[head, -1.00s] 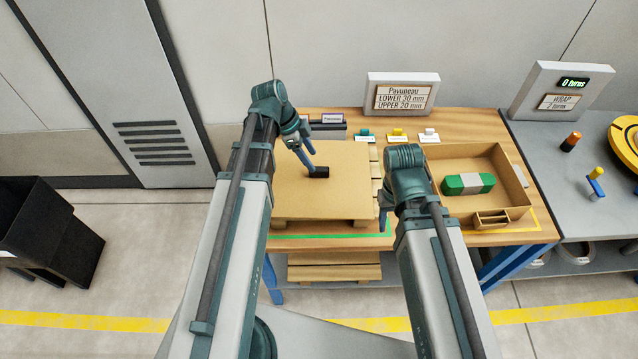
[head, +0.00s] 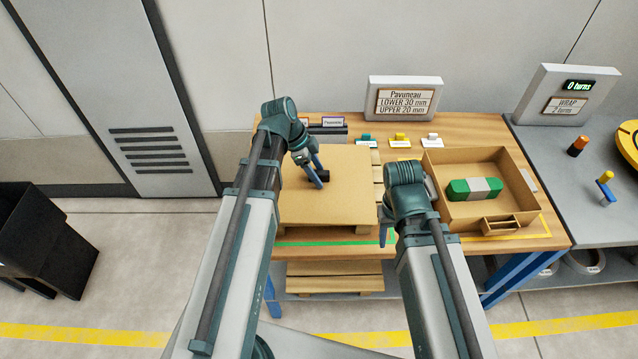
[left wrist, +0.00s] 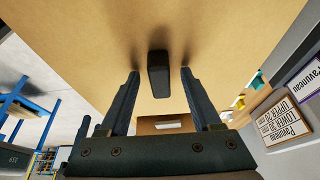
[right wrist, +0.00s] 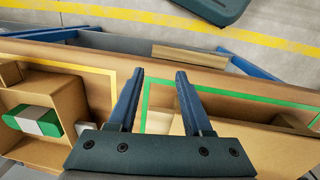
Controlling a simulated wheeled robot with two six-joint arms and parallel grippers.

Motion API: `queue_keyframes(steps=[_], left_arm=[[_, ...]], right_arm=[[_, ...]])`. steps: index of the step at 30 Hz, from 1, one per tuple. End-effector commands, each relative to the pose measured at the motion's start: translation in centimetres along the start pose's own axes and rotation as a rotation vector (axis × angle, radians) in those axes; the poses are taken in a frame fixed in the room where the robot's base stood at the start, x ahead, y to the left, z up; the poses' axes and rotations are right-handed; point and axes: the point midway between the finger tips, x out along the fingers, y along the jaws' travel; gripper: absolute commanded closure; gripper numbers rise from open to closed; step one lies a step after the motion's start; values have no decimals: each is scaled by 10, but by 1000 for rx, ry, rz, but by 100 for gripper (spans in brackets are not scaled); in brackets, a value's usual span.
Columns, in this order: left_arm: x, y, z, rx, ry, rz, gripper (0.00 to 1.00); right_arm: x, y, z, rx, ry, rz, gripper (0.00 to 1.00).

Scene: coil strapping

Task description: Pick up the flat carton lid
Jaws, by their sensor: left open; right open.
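The flat carton lid (head: 335,205) is a tan square board lying on a wooden pallet on the bench, with a small black handle block (head: 324,176) near its middle. The block also shows in the left wrist view (left wrist: 158,74), ahead of and between the fingers. My left gripper (head: 316,172) is open over the lid, its fingers on either side of the block; contact cannot be told. My right gripper (head: 384,228) is open and empty at the bench's front, right of the lid. Its fingers (right wrist: 160,75) show empty in the right wrist view.
A cardboard tray (head: 478,158) with a green and white roll (head: 474,188) stands at the right. Small coloured pieces (head: 399,139) and a sign (head: 403,98) stand at the back. A grey side table (head: 590,195) adjoins on the right.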

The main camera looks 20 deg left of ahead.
Motion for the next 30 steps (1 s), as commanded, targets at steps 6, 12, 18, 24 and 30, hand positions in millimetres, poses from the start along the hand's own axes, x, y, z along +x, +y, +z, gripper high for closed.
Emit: queue_keyframes(steps=[6,12,18,24,30], left_arm=[[0,0,0,0,0,0,67],[0,0,0,0,0,0,100],[0,0,0,0,0,0,100],[-2,0,0,0,0,0,100],[-12,0,-5,0,0,0,100]], right_arm=[[0,0,0,0,0,0,50],[0,0,0,0,0,0,50],[0,0,0,0,0,0,50],[-2,0,0,0,0,0,50],[-12,1,1,0,0,0,50]])
